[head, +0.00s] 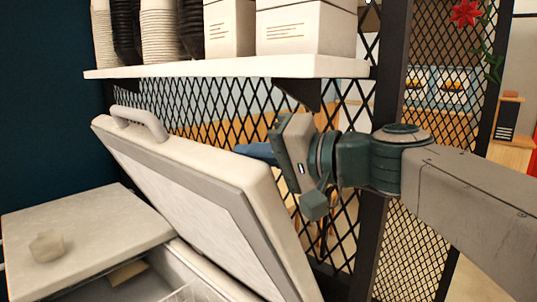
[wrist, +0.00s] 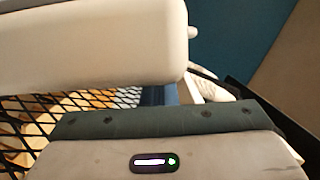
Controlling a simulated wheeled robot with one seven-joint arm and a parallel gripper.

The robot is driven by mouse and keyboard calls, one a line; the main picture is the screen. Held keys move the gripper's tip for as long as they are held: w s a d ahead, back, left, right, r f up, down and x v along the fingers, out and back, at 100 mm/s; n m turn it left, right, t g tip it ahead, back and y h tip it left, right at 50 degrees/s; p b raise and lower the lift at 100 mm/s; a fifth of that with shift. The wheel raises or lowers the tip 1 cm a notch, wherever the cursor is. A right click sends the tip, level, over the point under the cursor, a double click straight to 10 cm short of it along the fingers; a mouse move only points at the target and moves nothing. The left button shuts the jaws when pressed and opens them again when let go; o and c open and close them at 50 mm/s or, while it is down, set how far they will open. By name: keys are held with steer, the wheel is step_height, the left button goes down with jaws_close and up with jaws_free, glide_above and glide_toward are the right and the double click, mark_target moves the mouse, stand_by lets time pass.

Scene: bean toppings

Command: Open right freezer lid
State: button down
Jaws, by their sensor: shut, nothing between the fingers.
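The right freezer lid (head: 190,185) is raised and stands tilted up in the head view, with its grey handle (head: 140,124) at its upper left edge. In the wrist view the pale rounded edge of the lid (wrist: 90,45) fills the upper left. My gripper (head: 256,152) is shut and empty at the right side of the lid, near its upper edge. Its blue fingers are partly hidden by the lid, and I cannot tell whether they touch it. The freezer opening (head: 180,272) shows below the raised lid.
The left freezer lid (head: 90,215) lies flat, with a pale handle (head: 47,246) on it. A white shelf (head: 230,68) with cup stacks (head: 160,30) and boxes (head: 305,28) hangs above. A black mesh partition (head: 345,215) stands behind the raised lid.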

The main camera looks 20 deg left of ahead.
steer(key=w+d+r+b, duration=0.2)
steer(key=d+r, duration=0.1)
steer(key=d, duration=0.8)
steer(key=d+f+m+t+h, duration=0.15)
steer(key=d+f+h, duration=0.3)
steer(key=f, duration=0.65)
steer(key=d+f+m+t+h, duration=0.1)
steer(key=d+f+m+h, duration=0.3)
steer(key=f, duration=0.7)
steer(key=s+d+f+h, duration=0.3)
steer(key=d+f+h, duration=0.1)
steer(key=d+f, duration=0.4)
steer(key=s+d+f+n+g+h+p, duration=0.1)
steer(key=s+d+f+h, duration=0.2)
steer(key=d+f, duration=0.5)
steer(key=shift+s+d+f+h, duration=0.2)
steer(key=shift+d+h, duration=0.25)
steer(key=shift+h, duration=0.2)
steer(key=shift+a, duration=0.1)
